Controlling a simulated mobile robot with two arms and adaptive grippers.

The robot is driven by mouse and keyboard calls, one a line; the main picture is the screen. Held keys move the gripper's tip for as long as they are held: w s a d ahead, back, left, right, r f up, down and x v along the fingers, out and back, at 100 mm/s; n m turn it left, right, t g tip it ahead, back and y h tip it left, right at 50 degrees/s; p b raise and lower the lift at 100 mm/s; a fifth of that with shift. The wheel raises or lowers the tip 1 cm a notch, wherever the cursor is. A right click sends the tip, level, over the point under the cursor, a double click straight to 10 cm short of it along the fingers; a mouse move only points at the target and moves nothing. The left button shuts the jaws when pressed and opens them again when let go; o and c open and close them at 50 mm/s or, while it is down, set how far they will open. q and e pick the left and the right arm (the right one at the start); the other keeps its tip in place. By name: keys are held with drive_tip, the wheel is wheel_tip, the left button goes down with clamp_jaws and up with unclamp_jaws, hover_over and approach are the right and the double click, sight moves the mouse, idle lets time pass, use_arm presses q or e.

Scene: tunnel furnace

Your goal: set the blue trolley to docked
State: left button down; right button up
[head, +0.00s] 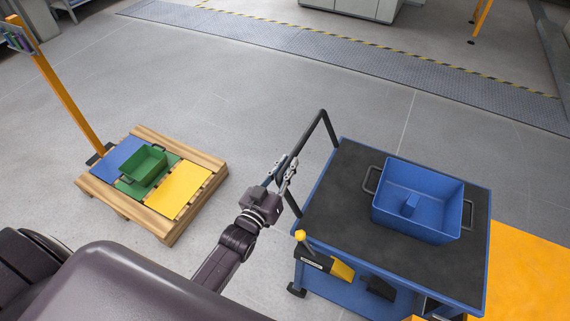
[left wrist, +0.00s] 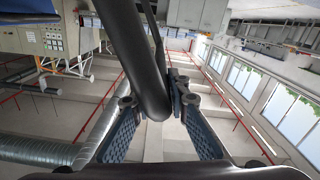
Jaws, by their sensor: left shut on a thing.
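The blue trolley (head: 334,199) stands at the right of the head view, with a black top and a black bar handle (head: 309,134) on its left side. My left gripper (head: 284,172) is at this handle and shut on it. In the left wrist view the dark handle bar (left wrist: 138,55) passes between the two fingers of the left gripper (left wrist: 157,104). An orange floor area (head: 527,262) lies to the right of the trolley, partly hidden by it. My right gripper is not in view.
A wooden pallet (head: 154,226) with coloured panels and a green bin (head: 144,165) lies left. The grey floor beyond the trolley is clear up to a metal strip (head: 330,52).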

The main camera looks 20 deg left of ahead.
sight(279, 183)
use_arm(q)
drive_tip(key=c, duration=1.8)
unclamp_jaws()
drive_tip(key=shift+d, duration=0.35)
drive_tip(key=shift+c, duration=0.2)
drive_tip(key=shift+s+a, duration=0.1)
drive_tip(key=shift+s, duration=0.1)
drive_tip(key=s, duration=1.1)
drive_tip(key=shift+s+a, duration=0.35)
drive_tip(key=shift+a, duration=0.05)
